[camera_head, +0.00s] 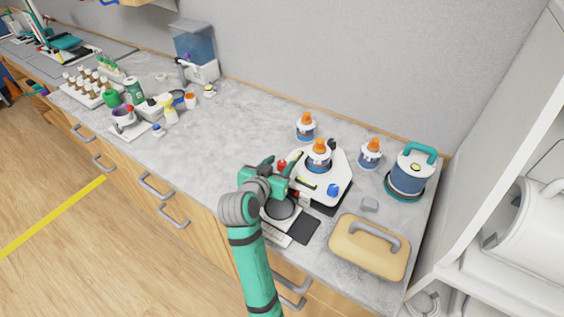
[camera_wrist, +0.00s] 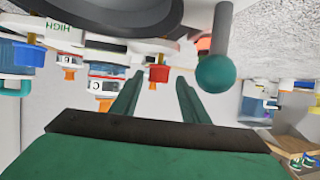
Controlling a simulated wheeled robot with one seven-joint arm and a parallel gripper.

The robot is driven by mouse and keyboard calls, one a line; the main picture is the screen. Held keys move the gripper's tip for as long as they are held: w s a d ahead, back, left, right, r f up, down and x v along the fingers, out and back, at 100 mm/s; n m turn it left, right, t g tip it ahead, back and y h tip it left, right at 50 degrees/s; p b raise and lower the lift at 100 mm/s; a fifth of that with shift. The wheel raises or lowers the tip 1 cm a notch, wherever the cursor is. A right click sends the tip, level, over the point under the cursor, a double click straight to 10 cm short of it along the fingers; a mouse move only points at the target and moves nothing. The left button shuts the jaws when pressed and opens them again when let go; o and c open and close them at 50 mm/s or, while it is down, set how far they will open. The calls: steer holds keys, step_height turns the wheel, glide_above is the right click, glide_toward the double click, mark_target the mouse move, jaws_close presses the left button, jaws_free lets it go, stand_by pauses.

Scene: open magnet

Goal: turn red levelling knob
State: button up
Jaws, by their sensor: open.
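The red levelling knob (camera_wrist: 158,73) shows in the wrist view under the edge of a white body marked HIGH. It lies in the gap between the two green fingers of my gripper (camera_wrist: 160,78), which are apart. I cannot tell whether it is between the fingertips or beyond them, and no contact is visible. In the head view my gripper (camera_head: 288,174) is at the left side of the white instrument (camera_head: 327,171). Small red parts show near the gripper there, but which one is the knob is unclear. A blue knob (camera_head: 333,189) is on the instrument's front right; a blue knob (camera_wrist: 22,54) also shows at left in the wrist view.
A teal ball (camera_wrist: 215,74) on a grey rod is close beside the right finger. Orange-capped bottles (camera_head: 306,127) stand around the instrument. A tan block with a handle (camera_head: 368,246) and a blue canister (camera_head: 411,171) are to the right.

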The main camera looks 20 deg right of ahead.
steer(key=shift+w+d+f, duration=0.25)
steer(key=shift+w+d, duration=0.1)
steer(key=shift+w, duration=0.05)
steer(key=shift+d+f, duration=0.1)
steer(key=shift+d, duration=0.25)
steer(key=shift+a, duration=0.1)
jaws_close()
steer(key=shift+a+m+g+h, duration=0.1)
steer(key=shift+m+g+h, duration=0.2)
steer(key=shift+m, duration=0.1)
